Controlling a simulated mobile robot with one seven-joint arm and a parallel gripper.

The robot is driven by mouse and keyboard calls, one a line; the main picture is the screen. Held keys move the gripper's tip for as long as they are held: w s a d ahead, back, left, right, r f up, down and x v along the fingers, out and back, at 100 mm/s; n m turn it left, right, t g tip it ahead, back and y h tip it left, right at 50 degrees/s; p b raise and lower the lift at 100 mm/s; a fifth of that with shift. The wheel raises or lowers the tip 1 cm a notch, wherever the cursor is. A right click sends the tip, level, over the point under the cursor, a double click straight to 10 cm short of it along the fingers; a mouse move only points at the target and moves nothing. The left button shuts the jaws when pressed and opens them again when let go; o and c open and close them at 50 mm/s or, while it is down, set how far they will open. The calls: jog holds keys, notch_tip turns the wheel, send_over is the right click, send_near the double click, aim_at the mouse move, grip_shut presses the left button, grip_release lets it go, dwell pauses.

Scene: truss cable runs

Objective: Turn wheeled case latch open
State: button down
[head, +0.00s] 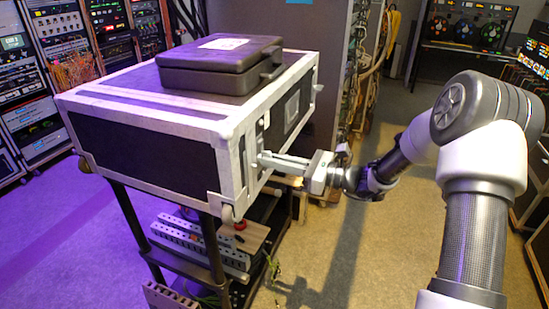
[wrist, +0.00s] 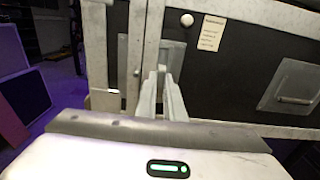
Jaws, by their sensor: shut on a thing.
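The wheeled case (head: 150,147) is black with pale metal edging and lies on top of a cart. Its end face, with metal fittings, is turned towards my arm. My gripper (head: 264,159) reaches that face from the right, at the near vertical edge strip. In the wrist view my gripper (wrist: 162,76) is shut on a grey metal latch (wrist: 172,54) beside the edge strip. The fingers hide part of the latch, and its exact turn angle is hard to tell.
A black hard box (head: 220,64) with a label lies on top of the case. The cart (head: 213,255) below holds metal bars and small parts. Equipment racks (head: 65,60) stand at the left and behind. Open floor (head: 350,265) lies at the right of the cart.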

dwell(0.4)
jog(key=c, duration=1.9)
grip_release()
jog(key=shift+o, duration=0.2)
jog(key=b+v, duration=0.1)
jog(key=v, duration=1.6)
jog(key=shift+d+b, duration=0.2)
jog(key=shift+b, duration=0.2)
jog(key=shift+s, duration=0.1)
